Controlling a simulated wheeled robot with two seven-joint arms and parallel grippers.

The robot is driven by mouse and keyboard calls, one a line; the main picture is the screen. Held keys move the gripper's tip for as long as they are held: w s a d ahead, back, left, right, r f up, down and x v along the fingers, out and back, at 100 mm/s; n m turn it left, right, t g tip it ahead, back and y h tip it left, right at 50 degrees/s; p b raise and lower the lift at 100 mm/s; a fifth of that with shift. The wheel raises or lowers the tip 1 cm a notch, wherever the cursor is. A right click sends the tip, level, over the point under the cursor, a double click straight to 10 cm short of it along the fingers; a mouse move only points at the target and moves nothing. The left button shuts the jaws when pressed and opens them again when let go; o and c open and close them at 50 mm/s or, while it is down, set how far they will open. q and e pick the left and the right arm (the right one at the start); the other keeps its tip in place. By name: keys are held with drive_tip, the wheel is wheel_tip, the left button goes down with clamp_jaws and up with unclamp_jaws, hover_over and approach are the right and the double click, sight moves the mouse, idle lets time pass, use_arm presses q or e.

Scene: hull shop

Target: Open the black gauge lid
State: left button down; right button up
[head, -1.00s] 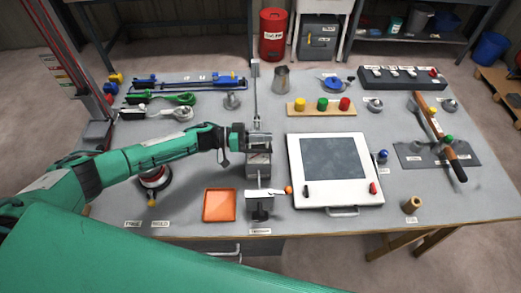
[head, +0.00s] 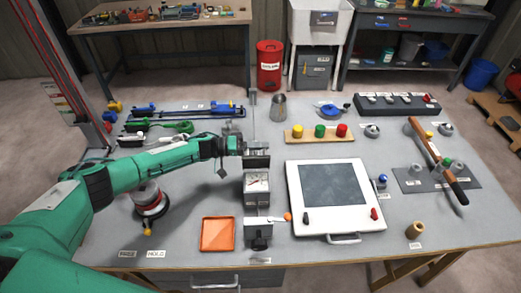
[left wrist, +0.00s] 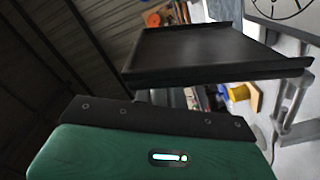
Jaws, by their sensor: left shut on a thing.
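The gauge (head: 257,182) is a small grey box near the table's middle, left of the white panel, with its pale dial face showing upward. Its dark lid (head: 258,161) stands raised at the back edge of the box. My left gripper (head: 242,147) reaches in from the left and is shut on the lid at its upper part; the fingertips are partly hidden. In the left wrist view a dark rimmed plate (left wrist: 205,52) lies just beyond my green gripper body; I cannot tell whether it is the lid. My right gripper is not in view.
A white panel (head: 293,205) stands close on the right. An orange tray (head: 217,234) and a small clamp-like block (head: 258,236) are in front. A metal jug (head: 279,106) and a board with coloured knobs (head: 310,139) are behind. Bare table lies left of the gauge.

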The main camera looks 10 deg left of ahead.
use_arm(q)
drive_tip(key=shift+w+a+f, duration=0.1)
drive_tip(key=shift+w+f, duration=0.05)
drive_tip(key=shift+f, duration=0.05)
idle(0.4)
drive_tip(key=c, duration=1.5)
unclamp_jaws()
drive_tip(key=shift+w, duration=0.1)
drive_tip(key=b+v, duration=0.4)
drive_tip(key=v, duration=0.9)
drive_tip(key=shift+a+b, duration=0.35)
drive_tip(key=shift+b, duration=0.05)
drive_tip(key=shift+r, duration=0.15)
